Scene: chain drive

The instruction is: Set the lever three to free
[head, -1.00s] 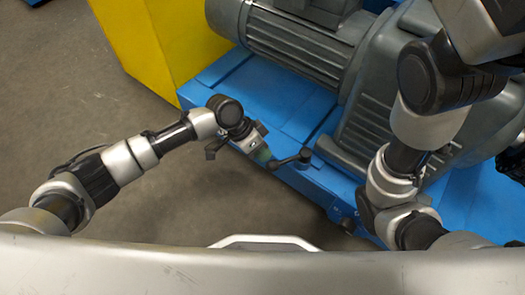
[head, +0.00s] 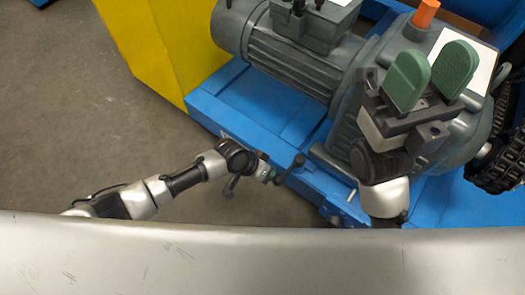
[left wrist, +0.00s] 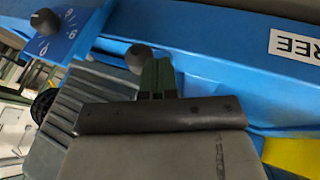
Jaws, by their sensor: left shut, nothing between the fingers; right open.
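A dark lever with a round knob (head: 299,160) stands at the front edge of the blue base (head: 255,92). In the left wrist view a dark round knob (left wrist: 138,57) lies just past the fingertips; whether they touch it I cannot tell. My right gripper (head: 431,74) is open and empty above the grey gear housing.
Another dark knob (left wrist: 44,20) stands on a blue plate with white markings. A grey motor (head: 295,60) sits on the base, with a yellow block (head: 160,45) to its left. A chain (head: 495,170) runs at the right. The floor at left is clear.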

